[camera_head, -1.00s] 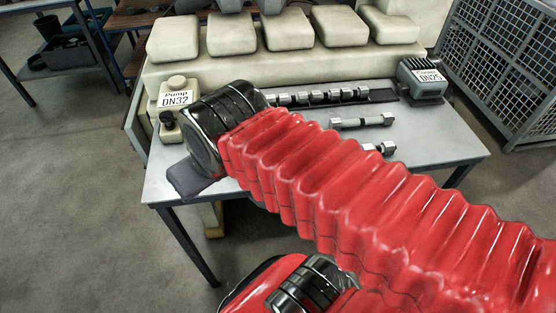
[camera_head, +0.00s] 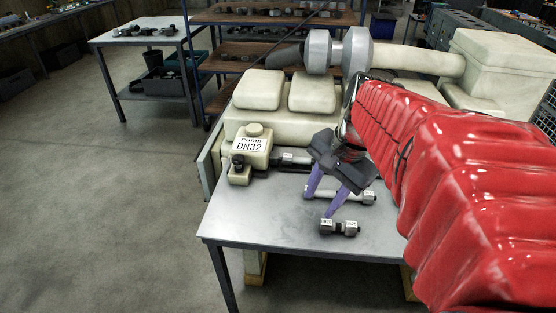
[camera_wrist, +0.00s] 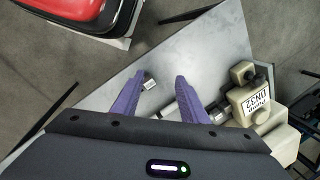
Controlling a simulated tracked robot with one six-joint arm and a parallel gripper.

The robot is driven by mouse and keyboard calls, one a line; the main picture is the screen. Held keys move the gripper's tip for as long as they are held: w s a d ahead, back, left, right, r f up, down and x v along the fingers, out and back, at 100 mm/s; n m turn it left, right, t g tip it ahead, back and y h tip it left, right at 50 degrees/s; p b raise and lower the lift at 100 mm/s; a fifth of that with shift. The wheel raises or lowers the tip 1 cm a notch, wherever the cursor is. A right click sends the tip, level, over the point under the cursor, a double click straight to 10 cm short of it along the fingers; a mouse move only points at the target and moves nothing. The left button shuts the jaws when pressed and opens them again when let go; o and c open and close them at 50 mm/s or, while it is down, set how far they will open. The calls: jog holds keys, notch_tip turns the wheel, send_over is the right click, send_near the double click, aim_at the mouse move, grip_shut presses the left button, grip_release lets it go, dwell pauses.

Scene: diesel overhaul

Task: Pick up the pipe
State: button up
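A short pipe (camera_head: 339,226) with metal nuts at its ends lies near the front of the grey table. A longer pipe (camera_head: 352,196) lies behind it, partly hidden by my gripper (camera_head: 320,204). Another pipe piece (camera_head: 294,159) lies at the back beside the pump. My gripper is above the table, its purple fingers apart and pointing down. An end of the short pipe (camera_wrist: 149,84) shows near the left fingertip. The longer pipe (camera_wrist: 170,111) shows farther back between the fingers.
The cream pump labelled DN32 (camera_head: 250,147) stands at the table's back left, with a large cream engine block (camera_head: 285,125) behind. The table's (camera_head: 260,222) front left is bare. A second table (camera_head: 135,35) and a shelf (camera_head: 235,65) stand farther back.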

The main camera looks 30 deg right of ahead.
jog(key=s+d+f+m+y, duration=0.1)
jog(key=s+d+m+y, duration=0.1)
jog(key=d+m, duration=0.8)
jog(key=d, duration=0.3)
jog(key=shift+s+f+y, duration=0.3)
jog(key=shift+f, duration=0.1)
send_over(339, 225)
jog(key=s+d, duration=0.2)
notch_tip(339, 225, down, 8)
jog(key=shift+w+d+r, duration=0.1)
jog(key=shift+d+r, duration=0.05)
jog(key=shift+r, duration=0.1)
jog(key=shift+f, duration=0.2)
jog(key=shift+w+x, duration=0.15)
jog(key=shift+x, duration=1.15)
jog(key=shift+w+x, duration=0.1)
jog(key=shift+x, duration=1.25)
